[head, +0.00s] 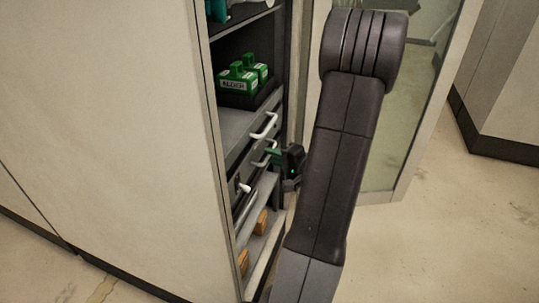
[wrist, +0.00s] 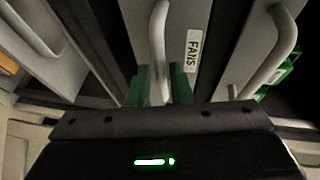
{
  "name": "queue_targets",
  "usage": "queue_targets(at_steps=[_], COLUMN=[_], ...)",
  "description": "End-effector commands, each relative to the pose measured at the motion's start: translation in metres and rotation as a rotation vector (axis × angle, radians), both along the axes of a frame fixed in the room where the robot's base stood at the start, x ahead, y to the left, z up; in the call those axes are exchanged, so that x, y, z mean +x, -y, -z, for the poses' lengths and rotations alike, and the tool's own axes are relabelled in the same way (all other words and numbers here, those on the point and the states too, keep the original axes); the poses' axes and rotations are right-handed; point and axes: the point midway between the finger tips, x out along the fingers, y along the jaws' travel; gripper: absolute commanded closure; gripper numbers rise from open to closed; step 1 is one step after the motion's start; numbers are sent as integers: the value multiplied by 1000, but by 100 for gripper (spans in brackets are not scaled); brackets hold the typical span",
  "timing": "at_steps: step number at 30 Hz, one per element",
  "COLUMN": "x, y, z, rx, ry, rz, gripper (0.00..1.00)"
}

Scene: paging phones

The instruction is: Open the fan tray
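The fan tray (wrist: 205,20) has a grey front with a white label reading FANS (wrist: 193,50) in the wrist view. Its pale bar handle (wrist: 158,40) stands upright in that picture, left of the label. My gripper (wrist: 160,88) has its green fingers on both sides of the handle's near end, close against it, and appears shut on it. In the head view my gripper (head: 277,153) is at the middle of the rack's drawer fronts, partly hidden by my arm. How far the tray is out is hard to tell.
Another pale handle (wrist: 275,50) is on the right in the wrist view. In the head view, green boxes labelled ALDER (head: 238,82) sit on a shelf above the drawers, and orange blocks (head: 261,221) lie below. The open glass cabinet door (head: 415,110) stands right of my arm.

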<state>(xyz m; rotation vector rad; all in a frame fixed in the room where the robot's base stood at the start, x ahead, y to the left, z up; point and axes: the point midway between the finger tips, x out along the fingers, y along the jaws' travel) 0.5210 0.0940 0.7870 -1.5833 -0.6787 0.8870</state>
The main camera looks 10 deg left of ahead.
Motion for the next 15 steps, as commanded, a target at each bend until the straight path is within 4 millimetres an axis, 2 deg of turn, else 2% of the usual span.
queue_targets(at_steps=[6,15], x=[9,11], y=[-14,-16], z=[3,4], rx=[0,1], ry=[0,-1], rz=[0,1], gripper=[81,81])
